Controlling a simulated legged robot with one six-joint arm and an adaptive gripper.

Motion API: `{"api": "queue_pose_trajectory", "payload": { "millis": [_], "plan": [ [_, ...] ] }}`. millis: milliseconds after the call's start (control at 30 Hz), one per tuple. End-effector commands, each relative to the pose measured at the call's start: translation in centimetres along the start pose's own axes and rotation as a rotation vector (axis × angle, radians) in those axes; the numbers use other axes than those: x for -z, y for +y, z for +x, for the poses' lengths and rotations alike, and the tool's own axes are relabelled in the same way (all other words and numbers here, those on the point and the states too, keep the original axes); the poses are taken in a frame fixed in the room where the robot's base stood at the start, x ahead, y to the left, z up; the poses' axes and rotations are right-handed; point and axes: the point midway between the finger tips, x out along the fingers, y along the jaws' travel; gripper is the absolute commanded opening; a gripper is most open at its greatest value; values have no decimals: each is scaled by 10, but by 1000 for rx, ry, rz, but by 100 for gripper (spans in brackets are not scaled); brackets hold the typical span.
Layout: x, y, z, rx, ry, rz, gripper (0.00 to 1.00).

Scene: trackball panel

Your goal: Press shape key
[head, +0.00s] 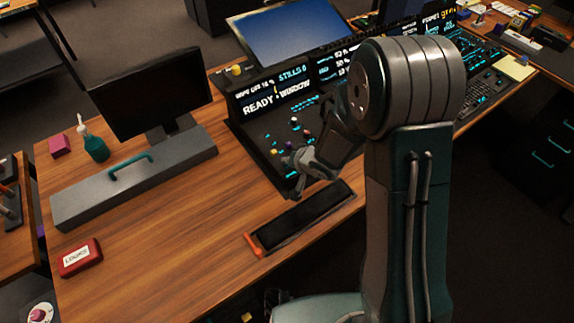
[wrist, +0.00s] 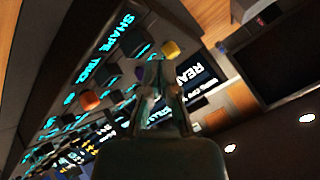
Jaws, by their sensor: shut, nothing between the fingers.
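The trackball panel (head: 252,128) is a dark console on the wooden desk in the head view. Small coloured knobs and glowing cyan labels cover its slope. In the wrist view a cyan label reading SHAPE (wrist: 121,24) lies at the upper left, with a label like TRIG (wrist: 98,68) below it. A dark rounded knob (wrist: 135,42) and a yellow knob (wrist: 171,49) are near the SHAPE label. My gripper (wrist: 156,72) is shut and empty, pointing at the panel to the right of these labels. It also shows over the panel's lower front in the head view (head: 291,172). I cannot tell whether it touches anything.
A READY WINDOW display (head: 262,105) stands behind the panel's slope. A dark tray with an orange end (head: 253,246) lies in front. A grey box with a teal handle (head: 85,197) and a black monitor (head: 150,95) are at left.

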Motion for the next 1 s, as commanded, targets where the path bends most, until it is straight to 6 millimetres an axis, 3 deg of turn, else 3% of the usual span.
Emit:
{"api": "queue_pose_trajectory", "payload": {
  "millis": [367, 1000],
  "plan": [
    [3, -2, -3, 0, 2, 1, 0],
    [26, -26, -36, -1, 1, 0, 0]
  ]
}}
